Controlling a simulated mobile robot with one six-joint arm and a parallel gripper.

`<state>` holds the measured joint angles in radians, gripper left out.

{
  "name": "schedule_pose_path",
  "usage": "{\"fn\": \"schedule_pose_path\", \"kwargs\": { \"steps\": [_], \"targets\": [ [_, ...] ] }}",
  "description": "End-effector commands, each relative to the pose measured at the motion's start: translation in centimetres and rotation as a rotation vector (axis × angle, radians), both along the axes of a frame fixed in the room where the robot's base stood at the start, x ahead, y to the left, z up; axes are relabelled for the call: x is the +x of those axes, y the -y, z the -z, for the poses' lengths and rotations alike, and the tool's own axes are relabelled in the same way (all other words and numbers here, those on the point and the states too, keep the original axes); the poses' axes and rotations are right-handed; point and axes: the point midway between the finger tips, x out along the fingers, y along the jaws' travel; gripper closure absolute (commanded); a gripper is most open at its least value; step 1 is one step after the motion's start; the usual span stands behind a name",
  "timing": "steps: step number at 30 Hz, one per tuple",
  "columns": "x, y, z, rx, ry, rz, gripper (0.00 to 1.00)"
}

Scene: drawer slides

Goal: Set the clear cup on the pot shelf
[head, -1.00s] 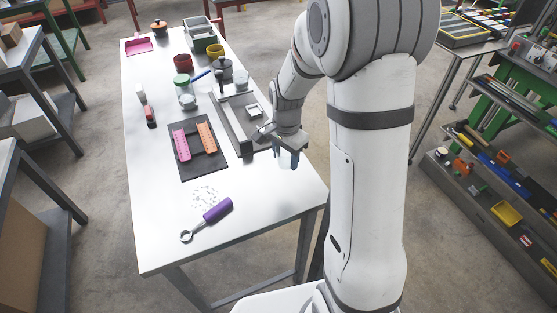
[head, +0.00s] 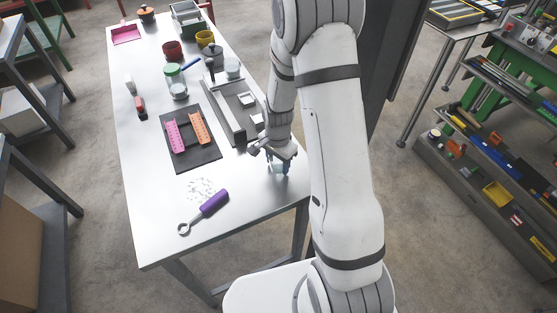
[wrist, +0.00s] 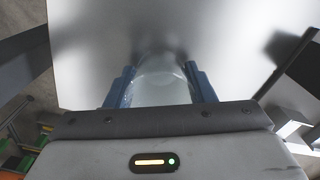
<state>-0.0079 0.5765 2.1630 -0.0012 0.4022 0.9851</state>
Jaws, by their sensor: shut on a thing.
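The clear cup (wrist: 160,82) is between the two blue fingers of my gripper (wrist: 160,90) in the wrist view, with the pale tabletop behind it. In the head view my gripper (head: 279,166) is shut on the cup near the right edge of the table. The cup is small and mostly hidden by the fingers there. I cannot tell whether it touches the table. I cannot make out the pot shelf with certainty in either view; a dark upright panel (head: 396,60) stands partly hidden behind my arm.
On the table (head: 255,220) are a purple-handled tool (head: 213,203), a black mat (head: 192,155) with pink and orange pieces, and a dark tray (head: 222,115). A green-lidded jar (head: 176,84), red pot (head: 171,50) and yellow pot (head: 204,39) stand farther back.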

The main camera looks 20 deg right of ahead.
Motion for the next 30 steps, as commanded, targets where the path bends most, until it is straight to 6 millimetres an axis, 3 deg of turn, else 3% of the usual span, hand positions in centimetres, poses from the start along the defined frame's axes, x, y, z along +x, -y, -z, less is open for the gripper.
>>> {"fn": "schedule_pose_path", "kwargs": {
  "steps": [10, 11, 18, 30],
  "targets": [
    [0.0, 0.1, 0.5, 0.000, 0.000, 0.001, 0.76],
    [0.0, 0.1, 0.3, 0.000, 0.000, 0.001, 0.48],
    [0.0, 0.1, 0.3, 0.000, 0.000, 0.002, 0.29],
    [0.1, 0.1, -0.7, 0.000, 0.002, 0.002, 0.29]
  ]
}}
